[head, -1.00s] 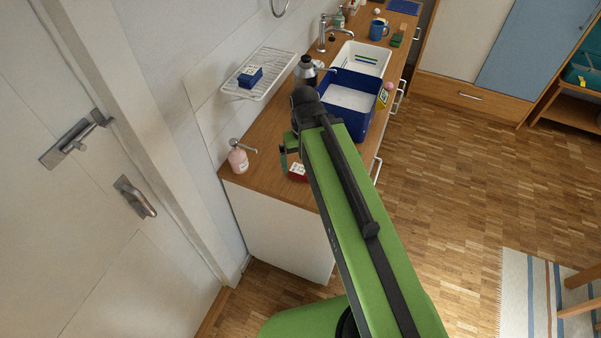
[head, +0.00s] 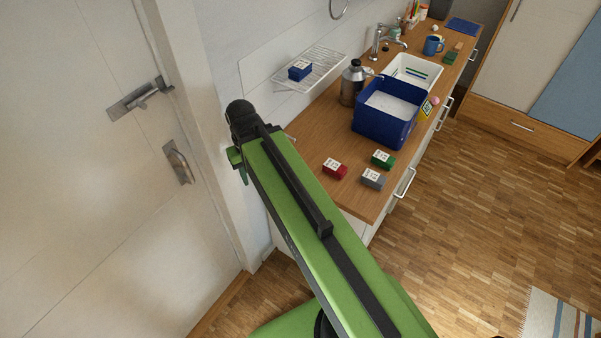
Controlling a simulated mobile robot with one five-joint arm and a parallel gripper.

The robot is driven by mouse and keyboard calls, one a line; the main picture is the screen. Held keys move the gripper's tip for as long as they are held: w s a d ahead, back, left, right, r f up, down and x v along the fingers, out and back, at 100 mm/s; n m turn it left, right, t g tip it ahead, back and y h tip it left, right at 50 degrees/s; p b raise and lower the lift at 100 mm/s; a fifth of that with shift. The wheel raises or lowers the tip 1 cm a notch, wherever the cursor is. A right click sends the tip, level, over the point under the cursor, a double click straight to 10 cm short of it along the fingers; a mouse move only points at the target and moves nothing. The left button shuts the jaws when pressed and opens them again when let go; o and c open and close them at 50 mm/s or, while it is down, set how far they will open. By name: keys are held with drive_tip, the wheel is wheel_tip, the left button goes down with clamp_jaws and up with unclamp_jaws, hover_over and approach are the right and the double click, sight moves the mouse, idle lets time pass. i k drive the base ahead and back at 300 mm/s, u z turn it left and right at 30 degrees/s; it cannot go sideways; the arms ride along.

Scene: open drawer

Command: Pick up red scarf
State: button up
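I cannot make out a red scarf in the head view. The red thing on the counter is a small red box with a white label (head: 334,169), near the counter's front end. My green arm reaches up from the bottom, and its black wrist end is at the left, in front of the door frame. My gripper (head: 242,172) hangs below that wrist, left of the red box and apart from it. Only a small green part of it shows, so its fingers and anything in them are hidden.
A green box (head: 382,158) and a grey box (head: 373,179) lie beside the red box. A blue bin (head: 379,134), a dark bottle (head: 352,84) and a sink (head: 411,72) are farther back. A wall rack (head: 309,72) holds a blue box. A door stands left.

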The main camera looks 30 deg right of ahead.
sight(333, 168)
drive_tip(key=u, duration=1.8)
drive_tip(key=k, duration=0.2)
drive_tip(key=u, duration=1.05)
drive_tip(key=k, duration=1.15)
drive_tip(key=z, duration=0.25)
